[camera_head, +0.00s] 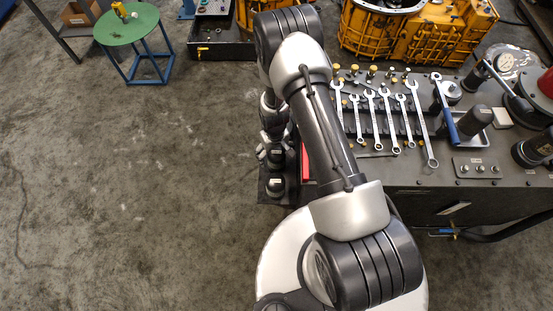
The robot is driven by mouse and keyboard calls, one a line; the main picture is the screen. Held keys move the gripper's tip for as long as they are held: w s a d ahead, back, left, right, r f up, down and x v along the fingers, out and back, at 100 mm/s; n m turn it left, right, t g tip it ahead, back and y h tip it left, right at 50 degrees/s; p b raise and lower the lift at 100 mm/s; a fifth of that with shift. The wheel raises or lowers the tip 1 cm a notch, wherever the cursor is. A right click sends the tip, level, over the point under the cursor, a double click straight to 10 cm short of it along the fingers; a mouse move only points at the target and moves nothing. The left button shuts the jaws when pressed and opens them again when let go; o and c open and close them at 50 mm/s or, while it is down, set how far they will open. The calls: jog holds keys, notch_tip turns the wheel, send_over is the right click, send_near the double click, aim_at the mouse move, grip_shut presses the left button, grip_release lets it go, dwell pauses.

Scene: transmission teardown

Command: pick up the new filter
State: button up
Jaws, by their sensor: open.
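Two small dark cylinders with pale labels, which look like filters, stand on a dark stand or mat left of the bench. The nearer dark cylinder (275,188) is clear of my arm, and the farther dark cylinder (277,167) stands right by my fingers. I cannot read the labels or tell which one is the new filter. My gripper (273,153) is open and points down just beyond the farther cylinder. My wrist partly hides the fingers, and I cannot tell whether they touch it.
The bench (400,177) holds a row of wrenches (387,118). A dark cylinder (475,121) lies near a metal tray (470,140). A red object (305,163) is beside my arm. Yellow housings (420,30) stand behind. The floor left is free, up to a green stool (127,24).

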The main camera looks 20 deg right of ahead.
jog(key=f, duration=0.1)
jog(key=f+b, duration=0.1)
jog(key=f, duration=0.3)
jog(key=shift+s+d+b, duration=0.2)
jog(key=shift+d+b, duration=0.05)
jog(key=shift+b, duration=0.15)
jog(key=shift+r, duration=0.1)
jog(key=c, duration=1.5)
